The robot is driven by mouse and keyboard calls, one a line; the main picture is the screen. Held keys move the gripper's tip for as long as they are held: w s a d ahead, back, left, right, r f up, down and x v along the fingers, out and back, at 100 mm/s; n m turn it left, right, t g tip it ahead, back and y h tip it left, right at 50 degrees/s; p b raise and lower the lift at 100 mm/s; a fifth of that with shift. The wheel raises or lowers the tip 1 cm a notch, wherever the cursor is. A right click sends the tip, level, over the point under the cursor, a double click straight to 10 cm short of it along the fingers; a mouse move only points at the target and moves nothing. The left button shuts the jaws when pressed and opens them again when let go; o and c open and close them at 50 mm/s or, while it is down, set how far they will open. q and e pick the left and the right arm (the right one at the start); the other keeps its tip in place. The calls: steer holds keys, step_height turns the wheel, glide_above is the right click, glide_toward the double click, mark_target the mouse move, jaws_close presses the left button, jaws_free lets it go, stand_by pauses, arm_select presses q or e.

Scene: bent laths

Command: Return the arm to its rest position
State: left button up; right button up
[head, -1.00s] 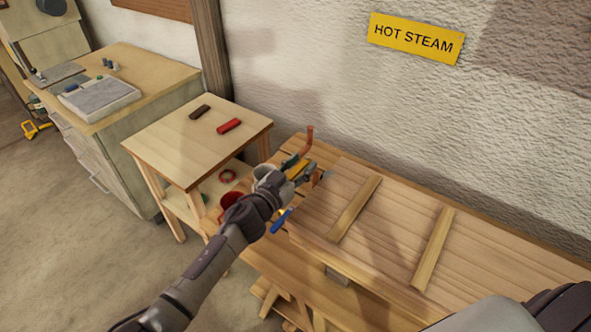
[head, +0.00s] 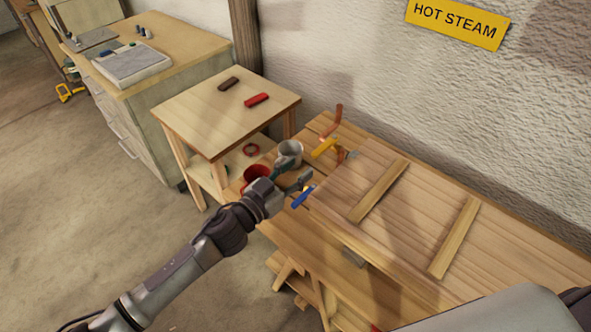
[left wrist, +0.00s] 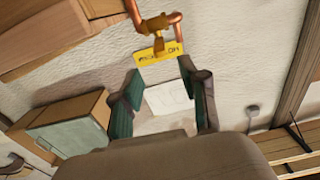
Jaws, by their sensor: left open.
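My left gripper (head: 297,167) is open and empty in the head view. Two pale laths (head: 378,190) (head: 455,238) lie on the bench boards. My right gripper does not show.
A blue-handled tool (head: 301,199) lies at the bench's left end, close to the gripper. Behind it are a yellow item (head: 324,148) and a copper-coloured pipe (head: 332,122). A small wooden table (head: 205,125) stands left, with a drawer cabinet (head: 125,125) beyond.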

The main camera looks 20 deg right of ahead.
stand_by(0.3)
arm_select(q)
steer(key=w+a+f+n+t+y+b, duration=0.1)
steer(key=a+f+n+y, duration=0.15)
steer(key=a+f, duration=0.45)
steer(key=w+a+f+n+t+y+b, duration=0.1)
steer(key=w+a+f+n+y, duration=0.2)
steer(key=f, duration=0.9)
steer(key=s+a+f+g+y+b, duration=0.1)
steer(key=s+a+f+y, duration=0.2)
steer(key=f, duration=0.4)
steer(key=s+a+f+n+g+y, duration=0.1)
steer(key=s+a+f, duration=0.3)
steer(key=a+f, duration=0.15)
steer(key=s+a+f+g+y+b, duration=0.1)
steer(key=s+a+f, duration=0.25)
steer(key=f, duration=0.45)
steer(key=s+a+f+g+y+b, duration=0.1)
steer(key=s+a+f, duration=0.3)
steer(key=s, duration=0.9)
steer(key=s+a+f+n+g+y+b, duration=0.1)
steer(key=s+a+f+g, duration=0.3)
steer(key=s+f, duration=0.6)
steer(key=s+a+f+n+g+y+b, duration=0.1)
steer(key=s+a+f, duration=0.5)
steer(key=s, duration=1)
steer(key=shift+a+f+g+y, duration=0.15)
steer(key=shift+f+g+y, duration=0.4)
steer(key=shift+g+y, duration=0.35)
